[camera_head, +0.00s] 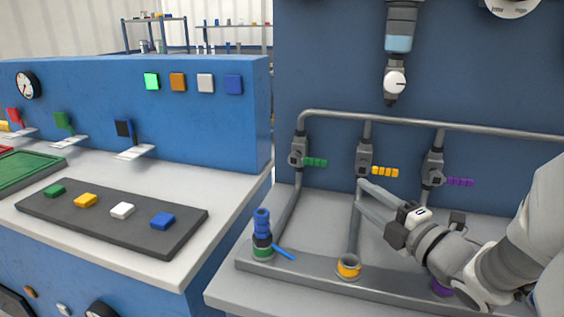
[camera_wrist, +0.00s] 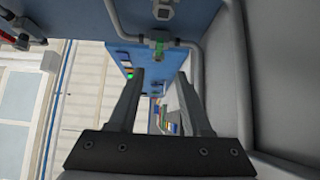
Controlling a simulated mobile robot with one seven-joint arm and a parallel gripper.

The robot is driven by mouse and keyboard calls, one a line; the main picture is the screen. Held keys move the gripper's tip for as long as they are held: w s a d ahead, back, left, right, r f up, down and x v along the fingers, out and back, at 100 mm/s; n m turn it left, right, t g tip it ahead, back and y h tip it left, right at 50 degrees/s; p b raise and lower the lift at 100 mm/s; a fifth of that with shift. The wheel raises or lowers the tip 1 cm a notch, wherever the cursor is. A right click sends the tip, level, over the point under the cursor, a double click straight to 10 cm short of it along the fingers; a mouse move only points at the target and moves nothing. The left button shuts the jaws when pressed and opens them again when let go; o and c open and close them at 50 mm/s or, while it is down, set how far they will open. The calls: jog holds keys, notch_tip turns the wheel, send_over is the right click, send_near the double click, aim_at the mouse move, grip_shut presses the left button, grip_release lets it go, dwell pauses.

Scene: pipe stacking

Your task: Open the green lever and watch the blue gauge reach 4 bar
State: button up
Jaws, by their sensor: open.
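The green lever (camera_head: 315,162) sticks out to the right from the leftmost valve (camera_head: 298,152) on the pipe rack, roughly horizontal. It also shows in the wrist view, where the green lever (camera_wrist: 159,48) lies just beyond and between my fingertips. My gripper (camera_head: 361,193) is open and empty, pointing left, below the yellow lever and apart from the green one. Its two fingers (camera_wrist: 160,76) are spread in the wrist view. I cannot make out a blue gauge. A white dial (camera_head: 512,5) is cut off at the top right, its reading not visible.
A yellow lever (camera_head: 385,172) and a purple lever (camera_head: 460,181) are on the neighbouring valves. A blue fitting (camera_head: 262,228) with a blue handle stands at the bench's left.

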aim_at(319, 164)
jog(key=p+x, duration=0.2)
jog(key=x, duration=1.5)
jog(key=shift+w, duration=0.15)
jog(key=shift+c, duration=0.3)
grip_shut()
dwell(0.7)
